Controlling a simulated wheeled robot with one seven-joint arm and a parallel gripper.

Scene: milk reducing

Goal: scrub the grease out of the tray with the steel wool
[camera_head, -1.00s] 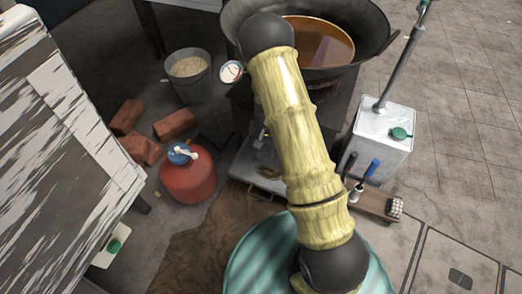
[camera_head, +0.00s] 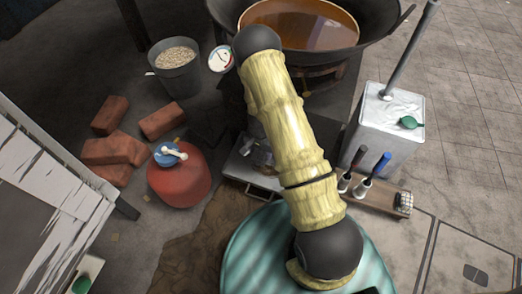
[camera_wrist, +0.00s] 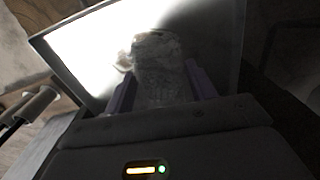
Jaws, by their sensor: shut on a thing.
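The steel wool (camera_wrist: 158,58) is a grey, fuzzy wad between the two dark purplish fingers of my gripper (camera_wrist: 160,85) in the wrist view. My gripper is shut on it. The metal tray (camera_wrist: 75,45) lies just beyond the wool, with a bright glare on its left part and shadow on its right. Whether the wool touches the tray I cannot tell. In the head view the tray (camera_head: 238,168) sits low in front of the burner, and my arm covers much of it. Grease cannot be made out clearly.
A wok of brown liquid (camera_head: 300,22) stands on the burner behind the tray. A red gas bottle (camera_head: 180,183) and bricks (camera_head: 115,150) are at left. A white can (camera_head: 388,125) and a wooden block with handled tools (camera_head: 375,197) are at right.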

